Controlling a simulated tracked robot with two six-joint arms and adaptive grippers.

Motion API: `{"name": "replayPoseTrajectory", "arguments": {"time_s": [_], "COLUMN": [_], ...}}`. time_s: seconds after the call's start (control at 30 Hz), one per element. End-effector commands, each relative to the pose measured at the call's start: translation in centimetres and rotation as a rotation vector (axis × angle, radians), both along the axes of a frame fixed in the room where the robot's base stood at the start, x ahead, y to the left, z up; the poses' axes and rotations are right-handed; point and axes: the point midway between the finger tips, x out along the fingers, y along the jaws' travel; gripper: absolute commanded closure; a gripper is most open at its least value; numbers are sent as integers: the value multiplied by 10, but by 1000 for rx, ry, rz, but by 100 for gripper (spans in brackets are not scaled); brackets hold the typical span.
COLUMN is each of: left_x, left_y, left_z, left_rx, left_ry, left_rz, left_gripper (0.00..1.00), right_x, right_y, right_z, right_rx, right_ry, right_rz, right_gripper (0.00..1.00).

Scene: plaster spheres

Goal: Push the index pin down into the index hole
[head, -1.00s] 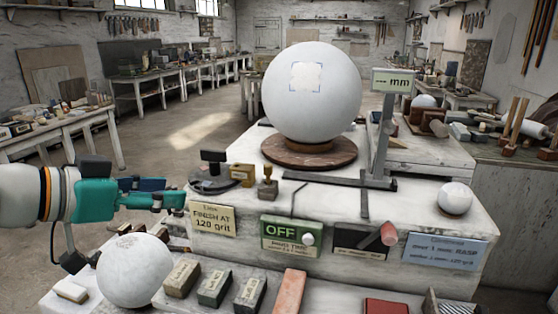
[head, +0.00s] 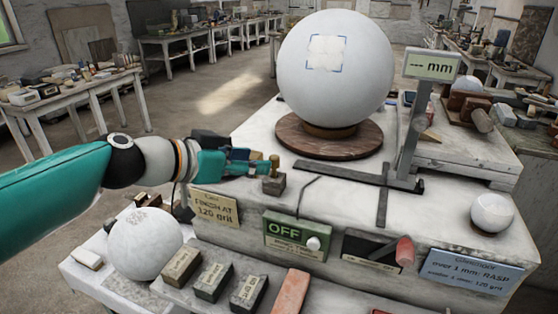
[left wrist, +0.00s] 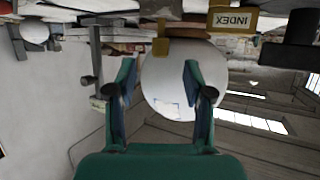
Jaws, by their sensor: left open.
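The brass index pin (head: 274,166) stands upright from a small dark block (head: 273,185) on the white bench top, left of the large sphere. My left gripper (head: 261,163) points right with its fingertips close to the pin's left side. In the upside-down left wrist view, my left gripper (left wrist: 160,66) has its jaws apart and empty. There the brass pin head (left wrist: 160,46) is in line with the gap, just beyond the fingertips. I cannot tell whether they touch. The yellow INDEX label (left wrist: 234,20) is beside it. The index hole is hidden. My right gripper is out of view.
The large white sphere (head: 335,75) rests on a brown turntable (head: 330,138) behind the pin. A gauge post (head: 412,140) with a "mm" display is to the right. The OFF panel (head: 296,236) is below. A smaller sphere (head: 145,243) and several sanding blocks are in front.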

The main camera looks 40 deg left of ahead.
Motion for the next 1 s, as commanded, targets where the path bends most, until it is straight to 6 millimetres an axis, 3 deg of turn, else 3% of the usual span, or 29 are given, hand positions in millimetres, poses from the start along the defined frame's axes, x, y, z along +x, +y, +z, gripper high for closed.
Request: {"name": "replayPoseTrajectory", "arguments": {"time_s": [0.37, 0.63, 0.93, 1.0], "left_x": [28, 60, 64, 64], "left_y": [-6, -12, -13, -13], "left_z": [-12, -28, -30, -30], "left_rx": [-1, 0, 1, 1], "left_ry": [1, 0, -2, -2], "left_rz": [3, 2, 4, 4], "left_gripper": [48, 48, 48, 58], "right_x": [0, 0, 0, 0], "right_y": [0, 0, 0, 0], "right_z": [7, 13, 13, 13], "right_rx": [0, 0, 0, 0], "right_ry": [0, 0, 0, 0], "right_rz": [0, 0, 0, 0], "right_gripper": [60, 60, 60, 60]}}
